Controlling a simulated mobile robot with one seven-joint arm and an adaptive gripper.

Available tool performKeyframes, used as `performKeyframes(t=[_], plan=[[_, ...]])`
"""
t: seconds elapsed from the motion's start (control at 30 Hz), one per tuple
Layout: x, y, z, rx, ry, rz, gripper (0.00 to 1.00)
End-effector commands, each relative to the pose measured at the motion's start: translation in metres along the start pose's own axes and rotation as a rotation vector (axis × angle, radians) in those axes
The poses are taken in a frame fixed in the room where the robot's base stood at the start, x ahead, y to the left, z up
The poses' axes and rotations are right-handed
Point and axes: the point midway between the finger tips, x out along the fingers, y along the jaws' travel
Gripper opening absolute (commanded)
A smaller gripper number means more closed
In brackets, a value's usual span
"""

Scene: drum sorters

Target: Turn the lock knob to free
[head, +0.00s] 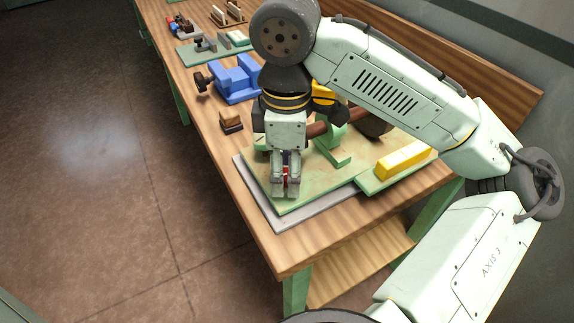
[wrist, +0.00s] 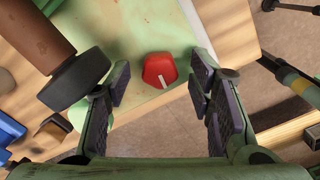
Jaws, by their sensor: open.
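The red lock knob (wrist: 159,70) with a white pointer mark sits on the green base plate (wrist: 136,104) in the wrist view. The white mark points toward the lower right of that view. My gripper (wrist: 160,88) is open, with its padded fingers on either side of the knob and visible gaps between. In the head view my gripper (head: 286,190) points down over the near left part of the plate (head: 262,180). There the knob (head: 287,172) is mostly hidden behind the fingers. I cannot tell the height of the fingertips over the knob.
A dark drum with a brown shaft (wrist: 75,78) stands close to one finger. A yellow block (head: 404,158) lies at the right. The bench's near edge is close.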

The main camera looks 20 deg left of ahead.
Motion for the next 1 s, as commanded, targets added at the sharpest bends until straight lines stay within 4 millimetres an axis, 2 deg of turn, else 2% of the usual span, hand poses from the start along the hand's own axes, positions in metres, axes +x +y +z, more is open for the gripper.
performKeyframes(t=[0.27, 0.9, 1.0], plan=[[0.0010, -0.0001, 0.0000, 0.000, 0.000, 0.000, 0.47], [0.0007, -0.0002, 0.0000, -0.001, -0.001, -0.001, 0.05], [0.0007, -0.0003, 0.0000, -0.001, -0.001, -0.001, 0.00]])
